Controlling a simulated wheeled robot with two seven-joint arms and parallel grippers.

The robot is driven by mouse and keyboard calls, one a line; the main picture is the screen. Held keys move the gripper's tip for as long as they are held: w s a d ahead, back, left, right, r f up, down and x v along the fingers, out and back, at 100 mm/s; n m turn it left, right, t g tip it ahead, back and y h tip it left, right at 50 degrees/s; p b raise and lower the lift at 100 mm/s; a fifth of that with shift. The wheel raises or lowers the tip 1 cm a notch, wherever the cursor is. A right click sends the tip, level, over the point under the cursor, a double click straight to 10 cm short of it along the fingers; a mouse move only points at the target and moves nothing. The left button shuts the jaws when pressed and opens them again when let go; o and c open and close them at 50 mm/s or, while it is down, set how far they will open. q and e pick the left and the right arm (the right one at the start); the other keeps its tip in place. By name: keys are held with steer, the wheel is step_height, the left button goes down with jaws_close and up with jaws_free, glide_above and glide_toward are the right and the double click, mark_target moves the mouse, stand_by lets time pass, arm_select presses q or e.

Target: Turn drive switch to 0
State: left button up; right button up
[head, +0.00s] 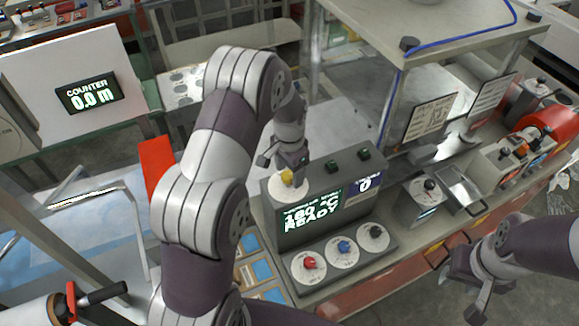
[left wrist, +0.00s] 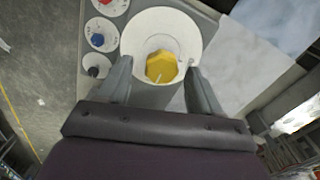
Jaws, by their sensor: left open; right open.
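A grey console (head: 345,175) carries a yellow knob (head: 287,177) on a white round dial on its top left; no readable label shows which knob is the drive switch. My left gripper (head: 284,163) is over the yellow knob, pointing down. In the left wrist view, my open left gripper (left wrist: 160,82) has one finger on each side of the yellow knob (left wrist: 160,66), with gaps between. The knob carries a pale pointer line. My right gripper (head: 462,288) is open and empty at the lower right, away from the console.
Red (head: 309,262), blue (head: 344,246) and black (head: 375,231) knobs sit on the console's lower front. Its screen (head: 312,217) reads READY. A grey box with a black knob (head: 430,184) stands to the right. A counter display (head: 90,94) reads 0.0 m. A shelf frame rises behind.

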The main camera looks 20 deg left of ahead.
arm_select(q)
steer(key=shift+s, duration=0.1)
steer(key=shift+c, duration=0.9)
steer(key=shift+a, duration=0.1)
steer(key=c, duration=0.9)
steer(key=shift+n, duration=0.3)
steer(key=n+b, duration=0.2)
steer(key=n, duration=0.1)
steer(key=shift+n, duration=0.3)
steer(key=n+b, duration=0.1)
steer(key=n, duration=0.3)
steer(key=shift+a+b, duration=0.1)
steer(key=shift+b, duration=0.25)
steer(key=n+b, duration=0.1)
steer(key=n, duration=0.4)
steer(key=n+b, duration=0.1)
steer(key=n, duration=0.3)
steer(key=shift+a+r+n, duration=0.1)
steer(key=shift+n, duration=0.2)
